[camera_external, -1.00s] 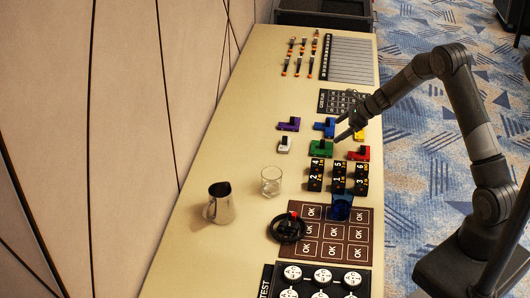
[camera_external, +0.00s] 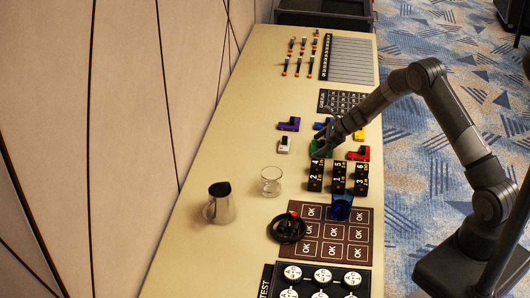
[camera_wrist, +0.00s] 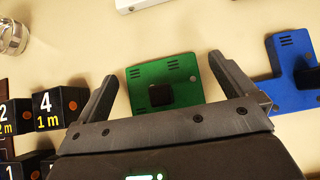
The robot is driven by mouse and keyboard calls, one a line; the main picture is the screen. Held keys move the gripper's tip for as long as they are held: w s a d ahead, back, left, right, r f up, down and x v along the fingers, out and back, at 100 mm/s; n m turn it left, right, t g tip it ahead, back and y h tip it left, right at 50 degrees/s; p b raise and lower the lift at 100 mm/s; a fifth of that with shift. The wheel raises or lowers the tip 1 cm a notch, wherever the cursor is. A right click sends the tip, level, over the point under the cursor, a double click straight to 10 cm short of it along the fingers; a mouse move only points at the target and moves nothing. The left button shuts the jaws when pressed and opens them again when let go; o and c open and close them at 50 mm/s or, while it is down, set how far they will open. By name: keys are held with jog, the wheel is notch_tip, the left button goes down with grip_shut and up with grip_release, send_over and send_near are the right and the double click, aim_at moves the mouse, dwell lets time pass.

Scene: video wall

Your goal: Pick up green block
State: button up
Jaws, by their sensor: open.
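The green block (camera_wrist: 180,72) has a flat green body with a black knob on it. In the wrist view it lies on the table between my two open fingers, slightly ahead of them. My gripper (camera_wrist: 165,85) is open and empty, with one finger to each side of the block. In the external view my gripper (camera_external: 318,145) is over the green block (camera_external: 316,152), which it largely hides. I cannot tell the exact height of the fingertips above the table.
The blue block (camera_wrist: 292,75) lies just right of my right finger. Black numbered cubes (camera_wrist: 58,106) stand close to my left finger. A white block (camera_external: 284,145), a purple block (camera_external: 289,124) and a red block (camera_external: 358,153) lie around. A glass (camera_external: 271,181) stands farther off.

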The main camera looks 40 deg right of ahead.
jog(key=c, duration=1.2)
jog(key=shift+r, duration=0.15)
